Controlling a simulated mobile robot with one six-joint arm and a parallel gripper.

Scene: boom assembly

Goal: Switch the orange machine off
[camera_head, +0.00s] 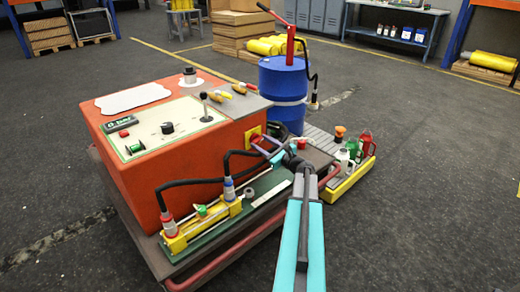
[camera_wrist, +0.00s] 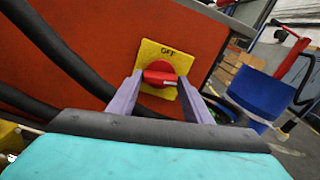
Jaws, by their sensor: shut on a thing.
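The orange machine (camera_head: 185,140) stands left of centre in the head view, and its orange side (camera_wrist: 80,70) fills much of the wrist view. A yellow plate (camera_wrist: 159,53) marked OFF is on that side. The red rotary switch (camera_wrist: 160,74) sits on the plate with its grip lying roughly crosswise, a pale mark towards the right. My gripper (camera_wrist: 160,80) has one purple finger on each side of the red switch and is shut on it. In the head view my gripper (camera_head: 267,149) reaches the machine's right side and partly hides the switch.
Black hoses (camera_head: 195,182) run close by on the left, above a green and yellow cylinder unit (camera_head: 205,218). A blue drum (camera_head: 283,92) with a red pump stands behind. Open floor lies further right.

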